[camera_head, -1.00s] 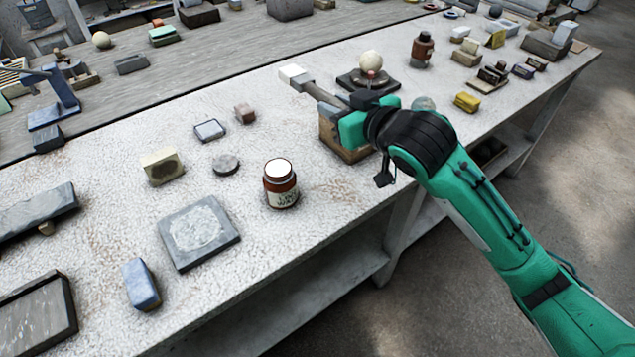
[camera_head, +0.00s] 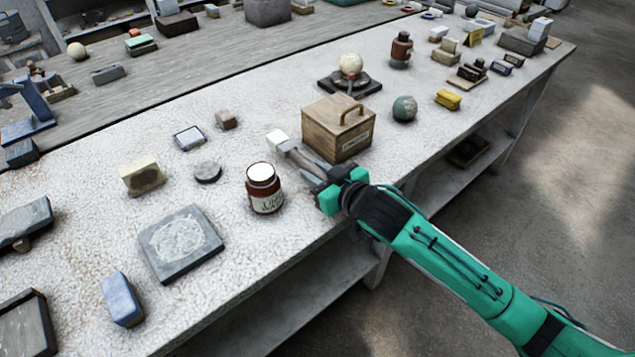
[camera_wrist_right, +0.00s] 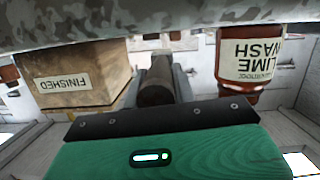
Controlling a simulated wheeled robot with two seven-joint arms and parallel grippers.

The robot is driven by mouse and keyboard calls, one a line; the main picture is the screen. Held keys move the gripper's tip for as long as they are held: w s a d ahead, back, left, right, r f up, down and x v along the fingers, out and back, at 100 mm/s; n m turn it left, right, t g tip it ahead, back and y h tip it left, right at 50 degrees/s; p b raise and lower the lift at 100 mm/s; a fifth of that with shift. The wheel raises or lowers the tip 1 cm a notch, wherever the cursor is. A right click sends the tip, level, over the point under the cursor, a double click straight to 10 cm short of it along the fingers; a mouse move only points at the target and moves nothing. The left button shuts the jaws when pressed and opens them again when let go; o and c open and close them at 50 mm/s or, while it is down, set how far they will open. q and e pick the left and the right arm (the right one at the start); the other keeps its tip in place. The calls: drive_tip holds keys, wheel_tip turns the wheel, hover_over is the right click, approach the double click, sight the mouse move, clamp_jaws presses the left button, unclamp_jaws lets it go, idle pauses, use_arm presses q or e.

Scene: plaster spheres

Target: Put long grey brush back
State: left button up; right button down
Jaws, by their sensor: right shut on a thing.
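My right gripper (camera_head: 318,174) is shut on the long grey brush (camera_head: 300,155), which has a grey handle and a white end pointing away to the upper left. The brush is over the front part of the table, between the wooden box and the red-brown jar. In the right wrist view the brush (camera_wrist_right: 157,82) sits between the two fingers, its near end facing the camera. I cannot tell whether the brush touches the table. My left gripper is not in view.
The wooden box (camera_head: 323,132) with a brass handle is just right of the brush; its label reads "FINISHED" in the wrist view (camera_wrist_right: 62,83). The lime wash jar (camera_head: 264,190) stands to the left. A grey-green sphere (camera_head: 404,109) and a white sphere on a stand (camera_head: 351,64) lie beyond.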

wheel_tip(320, 180, down, 3)
drive_tip(key=shift+r, duration=0.1)
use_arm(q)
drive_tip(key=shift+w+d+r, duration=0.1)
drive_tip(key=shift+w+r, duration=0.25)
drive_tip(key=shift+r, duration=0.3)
use_arm(e)
drive_tip(key=c, duration=1.1)
unclamp_jaws()
drive_tip(key=shift+f, duration=0.2)
drive_tip(key=shift+c, duration=0.2)
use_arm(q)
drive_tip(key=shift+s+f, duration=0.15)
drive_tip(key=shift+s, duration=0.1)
